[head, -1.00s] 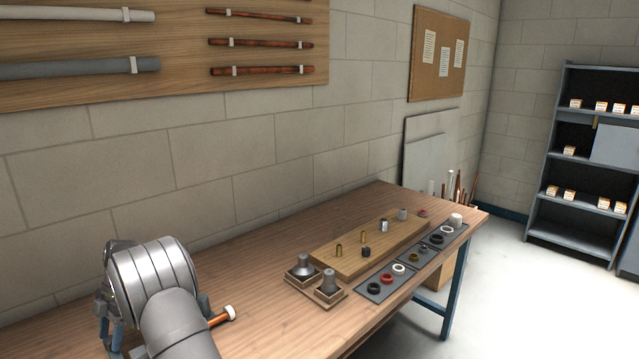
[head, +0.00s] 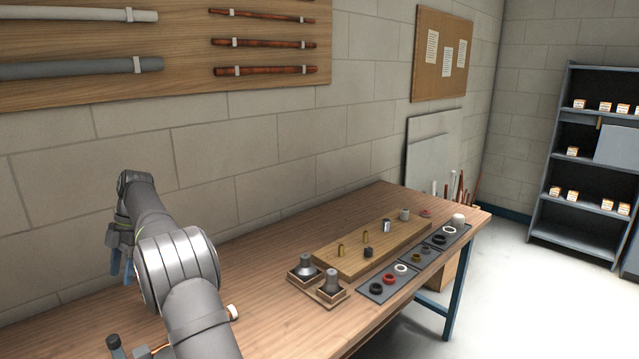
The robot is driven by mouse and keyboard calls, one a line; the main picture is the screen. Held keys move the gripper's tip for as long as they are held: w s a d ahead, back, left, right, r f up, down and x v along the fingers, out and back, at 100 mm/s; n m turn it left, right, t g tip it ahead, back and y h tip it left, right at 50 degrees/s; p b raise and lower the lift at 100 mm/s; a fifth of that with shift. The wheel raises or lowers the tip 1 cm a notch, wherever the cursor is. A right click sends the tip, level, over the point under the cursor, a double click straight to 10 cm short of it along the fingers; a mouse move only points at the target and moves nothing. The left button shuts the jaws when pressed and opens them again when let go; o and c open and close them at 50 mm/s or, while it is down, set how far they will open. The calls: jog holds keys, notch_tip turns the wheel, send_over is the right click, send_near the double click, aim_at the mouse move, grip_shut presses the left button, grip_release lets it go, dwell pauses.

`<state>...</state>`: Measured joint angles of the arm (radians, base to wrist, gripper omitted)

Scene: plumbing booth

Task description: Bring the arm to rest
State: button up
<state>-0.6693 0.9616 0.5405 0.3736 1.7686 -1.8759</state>
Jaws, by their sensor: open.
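My gripper (head: 121,264) is at the left of the head view, at the far end of my grey arm. Its bluish fingers hang downward above the left part of the wooden workbench (head: 265,262). It is open, and nothing shows between the fingers. My arm rises from the bottom of the picture, bends at a large round joint and reaches back to the left. It hides part of the bench's left side.
A wooden block with small fittings (head: 335,262) stands mid-bench. A copper-coloured tool with a white end (head: 233,312) is partly behind my arm.

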aim_at(112, 338)
jog(key=x, duration=1.6)
jog(key=shift+s+a+f, duration=0.1)
jog(key=shift+a+f, duration=0.05)
jog(key=shift+s+f+m, duration=0.1)
jog(key=shift+f+m, duration=0.2)
jog(key=m+t+y, duration=0.1)
jog(key=m, duration=0.2)
jog(key=shift+s+m, duration=0.1)
jog(key=shift+m, duration=0.2)
jog(key=m+t, duration=0.1)
jog(key=m, duration=0.1)
jog(key=m+y, duration=0.1)
jog(key=m, duration=0.2)
jog(key=shift+s+t, duration=0.1)
jog(key=shift+t, duration=0.3)
jog(key=m, duration=0.2)
jog(key=m+t, duration=0.1)
jog(key=m, duration=0.1)
jog(key=shift+s+t, duration=0.15)
jog(key=shift+t, duration=0.15)
jog(key=shift+m+t, duration=0.7)
jog(key=shift+m, duration=1.2)
